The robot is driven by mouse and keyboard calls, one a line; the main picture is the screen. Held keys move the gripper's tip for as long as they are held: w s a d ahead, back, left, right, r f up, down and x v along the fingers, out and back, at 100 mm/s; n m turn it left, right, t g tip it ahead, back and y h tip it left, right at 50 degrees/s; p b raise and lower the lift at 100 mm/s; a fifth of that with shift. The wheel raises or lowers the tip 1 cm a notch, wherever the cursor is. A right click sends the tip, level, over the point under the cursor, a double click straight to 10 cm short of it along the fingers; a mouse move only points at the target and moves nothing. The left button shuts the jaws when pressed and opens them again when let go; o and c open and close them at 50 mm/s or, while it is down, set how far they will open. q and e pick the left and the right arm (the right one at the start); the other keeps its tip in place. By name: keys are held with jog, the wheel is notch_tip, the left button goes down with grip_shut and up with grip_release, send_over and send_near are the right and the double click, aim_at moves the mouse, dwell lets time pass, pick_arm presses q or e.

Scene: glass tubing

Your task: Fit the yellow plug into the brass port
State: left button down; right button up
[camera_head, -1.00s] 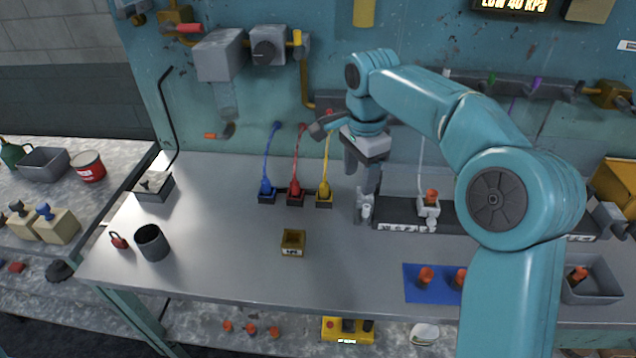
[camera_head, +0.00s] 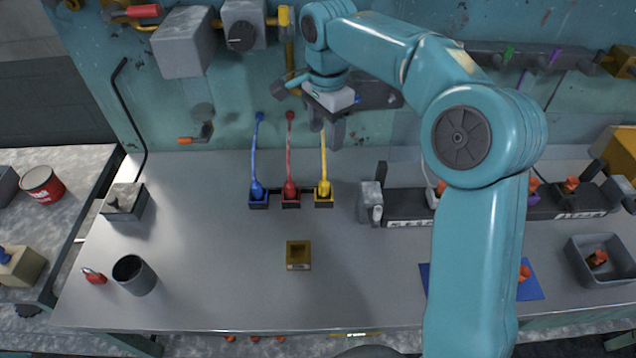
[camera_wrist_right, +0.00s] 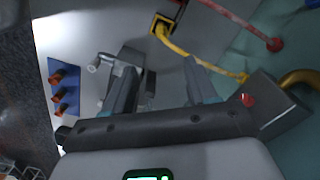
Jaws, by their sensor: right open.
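The yellow plug (camera_head: 324,188) stands upright in a yellow-rimmed holder, with its yellow cable running up to the wall behind. The brass port (camera_head: 298,256) is a small square block with a dark opening on top, on the table in front of the plugs. My right gripper (camera_head: 327,128) is open and empty, in front of the wall and above the yellow plug in the picture, apart from it. In the right wrist view, the yellow plug (camera_wrist_right: 160,28) shows beyond the open fingers (camera_wrist_right: 162,60). My left gripper is out of view.
A red plug (camera_head: 290,190) and a blue plug (camera_head: 257,190) stand left of the yellow one, their cables close together. A grey block (camera_head: 371,203) and rail stand to the right. A dark cup (camera_head: 134,275) is at left. The table around the brass port is clear.

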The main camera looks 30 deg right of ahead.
aim_at(324, 179)
jog(key=f, duration=0.8)
jog(key=w+f, duration=0.1)
jog(key=f, duration=0.2)
jog(key=shift+d+f, duration=0.1)
jog(key=shift+f, duration=0.3)
jog(key=shift+s+d+f, duration=0.1)
jog(key=shift+s+f, duration=0.05)
jog(key=shift+f, duration=0.15)
notch_tip(324, 179, down, 5)
jog(key=shift+r+p, duration=0.15)
jog(key=shift+p, duration=0.2)
jog(key=shift+s+a+r, duration=0.2)
jog(key=shift+s, duration=0.05)
jog(key=shift+c, duration=0.3)
jog(key=shift+w+f, duration=0.1)
grip_shut()
